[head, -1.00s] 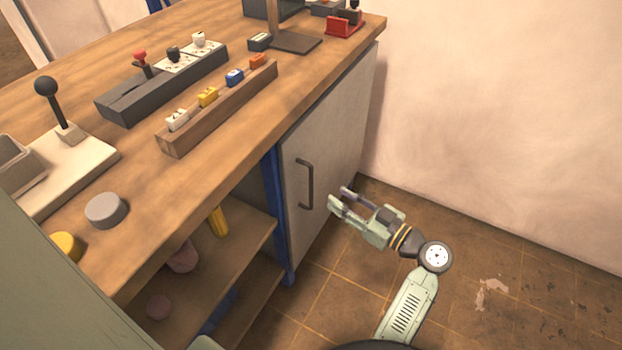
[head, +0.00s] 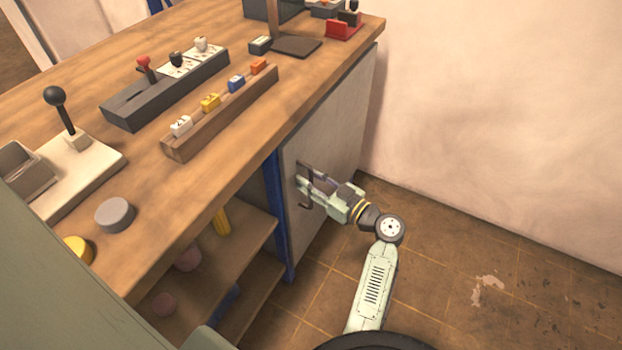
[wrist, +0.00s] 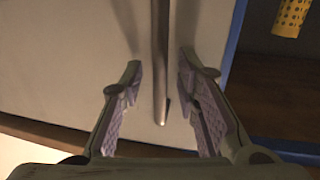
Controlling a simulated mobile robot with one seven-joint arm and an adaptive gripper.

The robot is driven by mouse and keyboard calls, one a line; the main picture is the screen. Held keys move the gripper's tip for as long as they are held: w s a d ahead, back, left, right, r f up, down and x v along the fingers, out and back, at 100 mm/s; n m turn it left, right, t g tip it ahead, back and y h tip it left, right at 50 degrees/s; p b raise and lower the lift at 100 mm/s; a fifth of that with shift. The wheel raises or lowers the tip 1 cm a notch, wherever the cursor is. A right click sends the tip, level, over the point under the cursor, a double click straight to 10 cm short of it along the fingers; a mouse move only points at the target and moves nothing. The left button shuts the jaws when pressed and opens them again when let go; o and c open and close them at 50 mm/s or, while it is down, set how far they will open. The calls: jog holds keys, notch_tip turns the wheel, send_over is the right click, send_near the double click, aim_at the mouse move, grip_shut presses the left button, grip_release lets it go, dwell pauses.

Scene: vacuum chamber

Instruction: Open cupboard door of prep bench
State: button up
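The prep bench's grey cupboard door (head: 335,130) stands closed under the right end of the wooden top. Its dark bar handle (head: 302,172) runs up and down near the door's left edge. My gripper (head: 306,184) is at the handle. In the wrist view the handle (wrist: 160,60) passes between the two open fingers of my gripper (wrist: 160,92), with a gap on each side. The fingertips are close to the door face (wrist: 80,50). In the head view the fingers partly cover the handle's middle.
Open shelves (head: 235,245) with a yellow object (head: 220,221) lie left of the door, past a blue post (head: 278,215). The bench top (head: 130,180) overhangs the door and holds several blocks and a lever. A pale wall (head: 490,110) stands at the right; the tiled floor (head: 440,260) is clear.

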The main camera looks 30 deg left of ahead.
grip_shut()
dwell(0.7)
